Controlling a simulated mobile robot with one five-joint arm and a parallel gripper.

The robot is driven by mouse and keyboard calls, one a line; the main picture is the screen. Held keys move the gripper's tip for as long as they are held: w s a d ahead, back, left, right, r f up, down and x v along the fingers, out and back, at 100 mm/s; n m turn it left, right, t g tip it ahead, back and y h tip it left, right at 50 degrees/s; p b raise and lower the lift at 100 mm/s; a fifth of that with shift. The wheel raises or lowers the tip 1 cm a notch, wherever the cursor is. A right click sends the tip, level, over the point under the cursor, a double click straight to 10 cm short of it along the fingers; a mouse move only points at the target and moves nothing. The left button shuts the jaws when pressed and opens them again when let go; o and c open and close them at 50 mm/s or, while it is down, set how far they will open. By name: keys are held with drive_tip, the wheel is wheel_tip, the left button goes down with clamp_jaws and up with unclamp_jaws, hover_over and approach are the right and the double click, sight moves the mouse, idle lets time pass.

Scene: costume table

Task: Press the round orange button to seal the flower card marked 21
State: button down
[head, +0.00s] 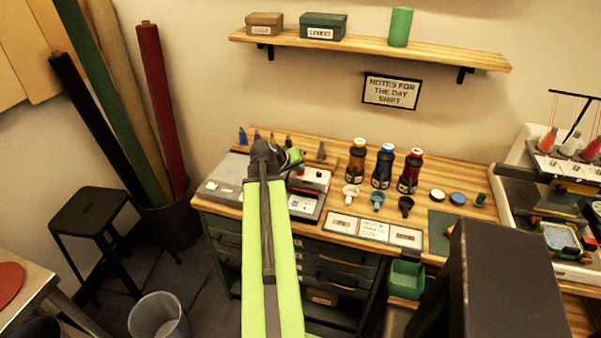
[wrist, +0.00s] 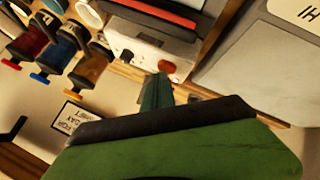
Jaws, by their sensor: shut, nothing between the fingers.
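A white machine (head: 316,178) with a red and dark top stands on the wooden bench, partly behind my arm in the head view. In the wrist view its white front (wrist: 140,35) carries a round red-orange button (wrist: 166,67) and a small dark knob (wrist: 126,56). My gripper (wrist: 160,98) is shut and empty, its narrow tip just below the button in the picture; I cannot tell whether they touch. I cannot make out the flower card or a number 21.
Several bottles, including a blue one (head: 382,167), and small cups, including a black one (head: 405,205), stand right of the machine. A grey device (head: 222,178) is on its left. Labelled cards (head: 375,229) lie in front. A dark box-like form (head: 505,285) fills the lower right.

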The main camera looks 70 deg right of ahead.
sight(299, 173)
idle(0.3)
drive_tip(key=shift+r+p, duration=0.8)
drive_tip(key=shift+p, duration=0.05)
wheel_tip(299, 173, up, 5)
drive_tip(key=p, duration=0.5)
drive_tip(key=shift+r, duration=0.15)
